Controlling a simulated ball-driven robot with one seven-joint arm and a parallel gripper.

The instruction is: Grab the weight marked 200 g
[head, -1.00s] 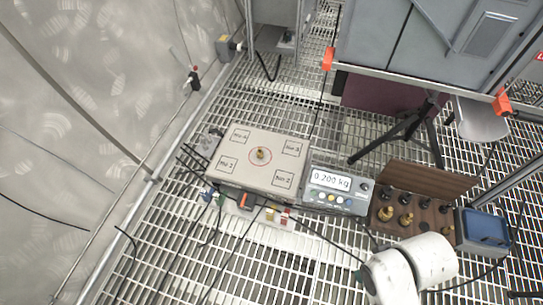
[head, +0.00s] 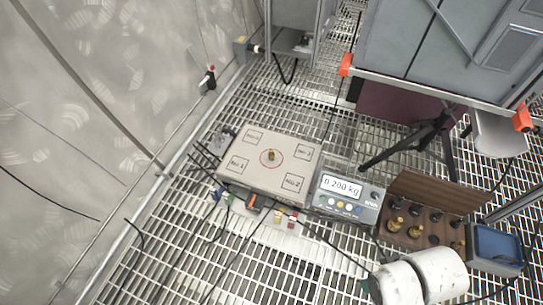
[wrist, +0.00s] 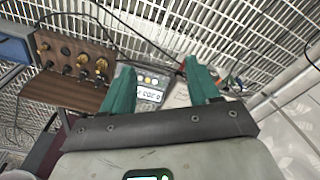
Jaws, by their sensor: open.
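A small brass weight (head: 271,156) stands inside the red circle on the scale's pale platform (head: 240,178). The indicator (head: 341,187) beside it reads 0.200 kg. Several brass and dark weights sit in an open wooden box (head: 420,238) to the right; their markings are too small to read. The box (wrist: 62,68) also shows at the left in the wrist view. My gripper (wrist: 160,66) is open and empty, its teal fingers apart, with the indicator (wrist: 150,94) visible between them. The platform is mostly hidden by the right finger there.
A blue tray (head: 495,246) stands right of the wooden box. Cables run over the grated floor around the scale. A black tripod (head: 425,135) and a grey cabinet (head: 440,50) stand behind. The curved tunnel wall (head: 80,100) is at the left.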

